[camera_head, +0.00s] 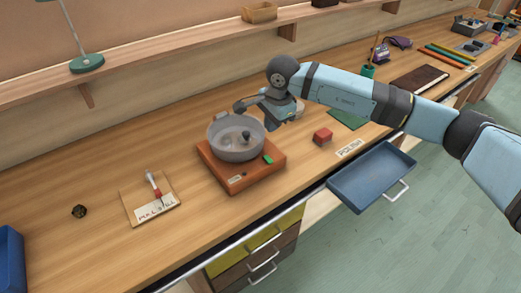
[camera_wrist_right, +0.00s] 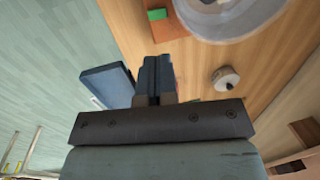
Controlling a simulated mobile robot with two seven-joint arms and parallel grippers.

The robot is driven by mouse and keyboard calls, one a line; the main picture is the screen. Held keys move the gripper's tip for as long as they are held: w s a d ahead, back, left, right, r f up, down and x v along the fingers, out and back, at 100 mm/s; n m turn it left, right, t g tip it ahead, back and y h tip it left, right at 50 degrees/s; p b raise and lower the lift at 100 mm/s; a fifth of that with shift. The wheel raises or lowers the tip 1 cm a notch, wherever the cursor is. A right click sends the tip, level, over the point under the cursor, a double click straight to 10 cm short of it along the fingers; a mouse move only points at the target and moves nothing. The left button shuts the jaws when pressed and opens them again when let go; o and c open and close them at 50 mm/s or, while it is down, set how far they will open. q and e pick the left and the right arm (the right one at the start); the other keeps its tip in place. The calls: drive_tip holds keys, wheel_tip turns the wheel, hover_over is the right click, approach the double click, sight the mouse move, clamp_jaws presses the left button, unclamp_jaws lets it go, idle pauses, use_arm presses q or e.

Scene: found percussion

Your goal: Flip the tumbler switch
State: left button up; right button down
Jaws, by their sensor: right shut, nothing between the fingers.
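The tumbler (camera_head: 233,150) is a grey bowl on an orange-brown wooden base (camera_head: 246,178) with a dark knob inside the bowl. Its switch (camera_head: 268,159) is a small green block at the base's right front corner. It also shows in the right wrist view as a green piece (camera_wrist_right: 158,14) beyond the fingertips. My right gripper (camera_head: 272,119) hangs above the bench, behind and near the tumbler, partly hidden by its own wrist. In its wrist view the fingers (camera_wrist_right: 156,62) are together and empty, apart from the switch. My left gripper is not in view.
A red block (camera_head: 322,135) lies right of the tumbler. A small board (camera_head: 137,202) with a marker is at left. A grey knobbed object (camera_wrist_right: 226,79) stands beside the fingers in the right wrist view.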

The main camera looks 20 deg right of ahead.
sight(267, 156)
drive_tip(key=shift+w+d+r, duration=0.2)
drive_tip(key=shift+d+r, duration=0.05)
drive_tip(key=shift+d, duration=0.15)
drive_tip(key=f+p, duration=0.1)
drive_tip(key=f, duration=0.3)
drive_tip(key=w+f+p, duration=0.1)
drive_tip(key=f, duration=0.3)
drive_tip(key=w+f+p, duration=0.1)
drive_tip(key=f, duration=0.4)
drive_tip(key=shift+a, duration=0.4)
drive_tip(key=shift+f, duration=0.45)
